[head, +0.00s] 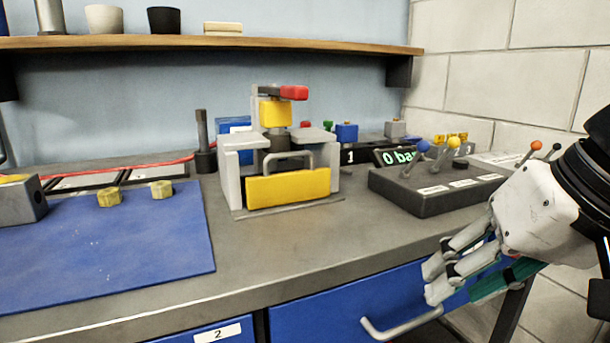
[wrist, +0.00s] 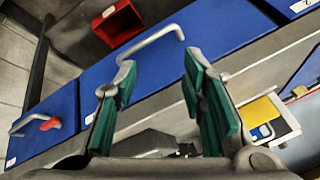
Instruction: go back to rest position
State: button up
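My gripper (head: 455,280) is at the lower right in the head view, in front of the bench edge and near the blue drawer front. In the wrist view my gripper (wrist: 160,95) shows two green-padded fingers spread apart with nothing between them. The fingers point past the bench edge toward the blue drawers (wrist: 165,45). A drawer handle (wrist: 150,45) shows beyond the fingertips in the wrist view, apart from them as far as I can tell.
On the bench stand a grey press with a yellow front (head: 288,188), a dark lever box (head: 430,188) and a blue mat (head: 110,235) with two yellow nuts. A wooden shelf (head: 220,42) runs above. A red bin (wrist: 118,22) shows in the wrist view. The bench front centre is clear.

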jog(key=s+d+f+g+h, duration=0.25)
jog(key=s+f+g, duration=0.25)
jog(key=s+f, duration=0.75)
notch_tip(320, 180, up, 36)
jog(key=s+n+t+p, duration=0.1)
jog(key=t+p, duration=0.3)
jog(key=p, duration=2.8)
jog(key=shift+s+f+h, duration=0.25)
jog(key=shift+h, duration=0.1)
